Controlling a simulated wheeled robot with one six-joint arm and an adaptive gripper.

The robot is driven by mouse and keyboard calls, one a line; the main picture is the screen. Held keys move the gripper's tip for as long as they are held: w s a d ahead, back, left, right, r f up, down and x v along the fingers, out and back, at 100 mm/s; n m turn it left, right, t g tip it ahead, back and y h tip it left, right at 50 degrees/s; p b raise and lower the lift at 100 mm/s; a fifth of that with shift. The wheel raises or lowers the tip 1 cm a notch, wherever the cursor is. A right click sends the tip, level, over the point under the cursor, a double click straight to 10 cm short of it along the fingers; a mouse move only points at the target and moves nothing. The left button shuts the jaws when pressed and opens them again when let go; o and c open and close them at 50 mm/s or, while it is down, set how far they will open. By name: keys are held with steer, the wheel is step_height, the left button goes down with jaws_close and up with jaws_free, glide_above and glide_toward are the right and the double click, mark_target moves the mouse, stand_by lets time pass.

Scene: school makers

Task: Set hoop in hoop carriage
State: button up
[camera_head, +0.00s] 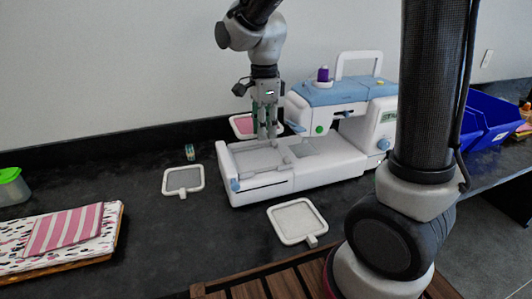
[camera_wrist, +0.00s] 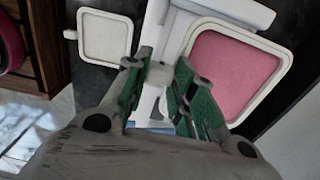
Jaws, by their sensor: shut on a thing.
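My gripper (camera_head: 266,132) is above the left part of the white and blue embroidery machine (camera_head: 335,120). It is shut on the small tab of a white-framed hoop with pink fabric (camera_head: 243,125). In the wrist view the tab sits between the green fingertips (camera_wrist: 160,85) and the pink hoop (camera_wrist: 235,65) extends to the upper right. In the head view the fingers hide part of this hoop, which is held above the surface. The hoop carriage appears to be the low white bed with a grey recess (camera_head: 255,158), below my gripper; the hoop looks apart from it.
Striped fabric (camera_head: 65,230), a green-lidded container (camera_head: 12,187) and a small spool (camera_head: 190,152) are at left. Blue bins (camera_head: 490,118) stand at right.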

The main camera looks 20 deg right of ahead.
step_height(320, 180, down, 9)
steer(key=shift+r, duration=0.1)
stand_by(0.4)
steer(key=o, duration=1)
steer(key=shift+o, duration=0.2)
step_height(320, 180, up, 11)
steer(key=shift+r, duration=0.5)
steer(key=shift+s+d+r, duration=0.1)
steer(key=shift+r, duration=0.05)
steer(key=s+d+r+n+t, duration=0.2)
steer(key=s+d+n, duration=0.5)
steer(key=s+n, duration=0.2)
steer(key=s+d+r+n+t, duration=0.2)
steer(key=s+d+r+n, duration=0.1)
steer(key=s+d+n, duration=0.4)
steer(key=s+n, duration=0.2)
steer(key=s, duration=0.1)
steer(key=shift+d+r, duration=0.25)
steer(key=shift+d, duration=0.05)
